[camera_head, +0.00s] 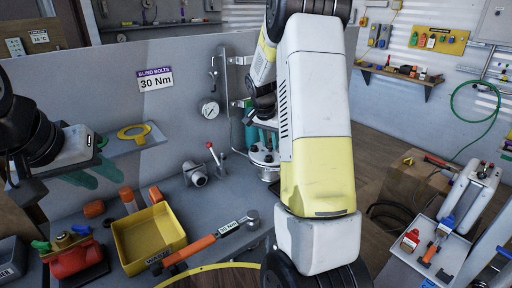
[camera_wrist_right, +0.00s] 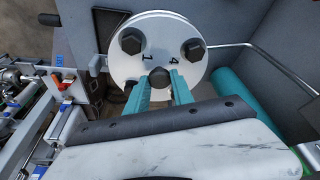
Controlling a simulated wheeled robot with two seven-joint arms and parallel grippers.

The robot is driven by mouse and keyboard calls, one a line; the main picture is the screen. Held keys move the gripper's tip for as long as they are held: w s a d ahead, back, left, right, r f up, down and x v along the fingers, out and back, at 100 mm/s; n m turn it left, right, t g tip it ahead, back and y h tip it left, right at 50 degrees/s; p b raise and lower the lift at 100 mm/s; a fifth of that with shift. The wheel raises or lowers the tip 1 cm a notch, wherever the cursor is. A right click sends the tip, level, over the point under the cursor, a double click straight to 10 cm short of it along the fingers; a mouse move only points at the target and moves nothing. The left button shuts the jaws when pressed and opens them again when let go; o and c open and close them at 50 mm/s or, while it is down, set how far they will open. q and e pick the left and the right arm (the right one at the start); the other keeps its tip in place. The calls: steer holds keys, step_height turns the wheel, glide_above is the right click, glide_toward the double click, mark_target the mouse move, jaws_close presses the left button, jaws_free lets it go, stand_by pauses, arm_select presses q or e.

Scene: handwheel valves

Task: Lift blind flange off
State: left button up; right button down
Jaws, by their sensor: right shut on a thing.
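The blind flange (camera_wrist_right: 160,30) is a pale round disc with the marks 1 and 4, dark hex bolt heads and a black centre knob (camera_wrist_right: 159,77). My right gripper (camera_wrist_right: 160,90) has its teal fingers on either side of the knob and is shut on it. The fingers and wrist hide the disc's lower part. In the head view, my right gripper (camera_head: 263,138) is partly behind my arm, above the pale flanged fitting (camera_head: 265,160). I cannot tell whether the flange is apart from its seat. My left gripper (camera_head: 75,150) is at the far left; its finger opening is unclear.
A yellow bin (camera_head: 148,238) marked WASTE stands on the grey bench. A torque wrench with an orange handle (camera_head: 190,250) lies to its right. A yellow ring (camera_head: 134,133) is on a shelf behind. A pressure gauge (camera_head: 209,109) is on the panel. A grey fitting (camera_head: 195,173) sits mid-bench.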

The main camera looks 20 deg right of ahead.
mark_target(270, 145)
steer(key=shift+w+r, duration=0.1)
steer(key=shift+r, duration=0.1)
stand_by(0.3)
steer(key=shift+r, duration=0.4)
step_height(270, 145, up, 3)
steer(key=shift+f, duration=0.1)
steer(key=s+a+r, duration=0.2)
steer(key=s+a, duration=0.8)
steer(key=s, duration=0.2)
steer(key=shift+a, duration=0.25)
steer(key=shift+s+r, duration=0.1)
